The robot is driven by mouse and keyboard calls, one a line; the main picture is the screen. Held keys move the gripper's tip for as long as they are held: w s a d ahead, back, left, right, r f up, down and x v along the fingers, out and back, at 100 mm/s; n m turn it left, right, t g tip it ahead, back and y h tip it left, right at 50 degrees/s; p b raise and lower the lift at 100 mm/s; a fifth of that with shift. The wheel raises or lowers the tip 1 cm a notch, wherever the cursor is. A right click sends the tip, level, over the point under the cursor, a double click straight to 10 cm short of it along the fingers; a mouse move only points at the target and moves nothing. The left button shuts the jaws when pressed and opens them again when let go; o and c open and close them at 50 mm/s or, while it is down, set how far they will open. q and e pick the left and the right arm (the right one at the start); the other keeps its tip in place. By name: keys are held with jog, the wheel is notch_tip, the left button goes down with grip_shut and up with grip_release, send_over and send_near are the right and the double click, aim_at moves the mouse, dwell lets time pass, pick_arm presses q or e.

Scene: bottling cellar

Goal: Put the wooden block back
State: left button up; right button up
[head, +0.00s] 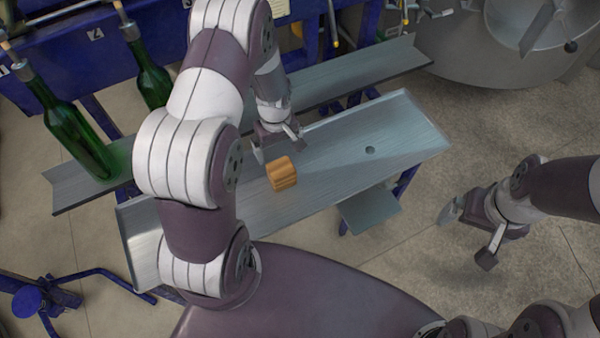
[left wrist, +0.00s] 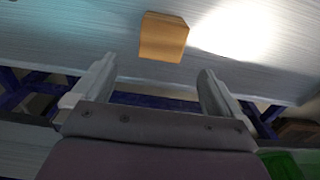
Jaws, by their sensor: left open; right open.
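The wooden block (head: 282,174) is a small orange-brown block lying on the bare metal tray (head: 408,133). In the left wrist view the wooden block (left wrist: 163,37) lies beyond the fingertips, roughly in line with the gap between them. My left gripper (head: 278,148) is open and empty, close behind the block in the head view and apart from it. Its two fingers also show in the left wrist view (left wrist: 152,75). My right gripper (head: 467,236) is open and empty, over the floor to the right of the tray.
Green bottles (head: 80,137) stand at the left in a blue filling rack with numbered labels. A second metal shelf (head: 352,75) runs behind the tray. A large steel vessel (head: 480,60) stands at the back right.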

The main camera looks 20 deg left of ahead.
aim_at(281, 167)
pick_arm(q)
notch_tip(281, 167, down, 7)
jog(key=shift+r+b, duration=0.1)
jog(key=shift+b, duration=0.65)
jog(key=f, duration=0.1)
jog(key=f+b, duration=0.1)
jog(key=f, duration=0.3)
jog(key=shift+s+d+b, duration=0.25)
jog(key=shift+s+b, duration=0.1)
jog(key=shift+s, duration=0.05)
jog(key=shift+f, duration=0.2)
jog(key=shift+r, duration=0.1)
jog(key=shift+c, duration=0.3)
